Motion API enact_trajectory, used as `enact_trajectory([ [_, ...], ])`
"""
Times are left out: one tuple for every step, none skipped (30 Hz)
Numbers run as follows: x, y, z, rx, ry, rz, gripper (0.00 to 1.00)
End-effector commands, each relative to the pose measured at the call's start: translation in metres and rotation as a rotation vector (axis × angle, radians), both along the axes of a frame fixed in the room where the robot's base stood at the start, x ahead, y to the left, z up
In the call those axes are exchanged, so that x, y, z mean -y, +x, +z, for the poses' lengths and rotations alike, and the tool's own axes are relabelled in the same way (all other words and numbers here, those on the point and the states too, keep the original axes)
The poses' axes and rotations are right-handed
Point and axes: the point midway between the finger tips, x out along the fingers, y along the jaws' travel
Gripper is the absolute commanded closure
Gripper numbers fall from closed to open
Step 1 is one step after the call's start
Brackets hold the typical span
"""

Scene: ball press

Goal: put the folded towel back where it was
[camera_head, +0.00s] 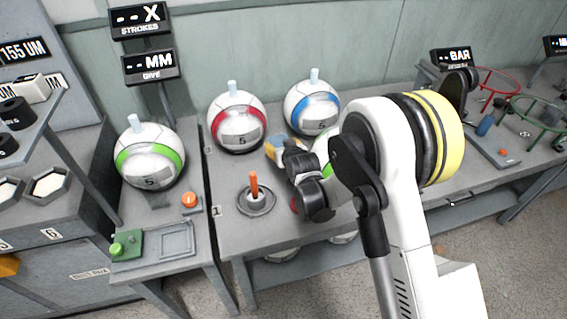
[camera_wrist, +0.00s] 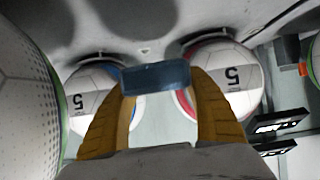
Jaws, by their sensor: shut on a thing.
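In the wrist view a small blue-grey block (camera_wrist: 155,77), which looks like the folded towel, sits between my gripper's two brown-yellow fingertips. My gripper (camera_wrist: 157,80) is shut on it. In the head view my gripper (camera_head: 283,148) is above the middle table, just in front of the red-ringed and blue-ringed balls. The lower part of my arm hides the table to the right. I cannot tell which spot the towel came from.
The red-ringed ball (camera_head: 237,122) and blue-ringed ball (camera_head: 312,107) stand behind my gripper. A green-ringed ball (camera_head: 149,155) stands at left. An orange-pin holder (camera_head: 255,198) is in front. A shallow grey tray (camera_head: 177,241) lies on the left table. Wire rings (camera_head: 497,82) stand far right.

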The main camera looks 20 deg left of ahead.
Motion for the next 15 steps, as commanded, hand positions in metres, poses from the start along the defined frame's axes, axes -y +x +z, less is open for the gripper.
enact_trajectory([
  [0.0, 0.0, -0.014, 0.0, 0.0, 0.0, 0.68],
  [0.0, 0.0, -0.02, 0.0, 0.0, 0.0, 0.68],
  [0.0, 0.0, -0.029, 0.0, 0.001, 0.0, 0.68],
  [0.0, 0.0, -0.035, 0.0, 0.001, 0.0, 0.68],
  [0.0, 0.0, -0.04, 0.0, 0.001, 0.0, 0.68],
  [0.0, 0.0, -0.045, 0.0, 0.001, 0.0, 0.68],
  [0.0, 0.0, -0.048, -0.001, 0.001, -0.001, 0.68],
  [0.0, 0.0, -0.051, -0.001, 0.001, -0.001, 0.68],
  [0.001, 0.0, -0.054, -0.001, 0.001, -0.001, 0.68],
  [0.001, 0.0, -0.057, -0.001, 0.001, -0.001, 0.68],
  [0.001, 0.0, -0.061, -0.002, 0.001, -0.001, 0.68],
  [0.001, 0.0, -0.068, -0.002, 0.001, -0.001, 0.68],
  [0.001, 0.0, -0.073, -0.002, 0.001, -0.001, 0.68],
  [0.001, 0.0, -0.078, -0.002, 0.001, -0.001, 0.68],
  [0.001, 0.0, -0.083, -0.002, 0.001, -0.001, 0.68],
])
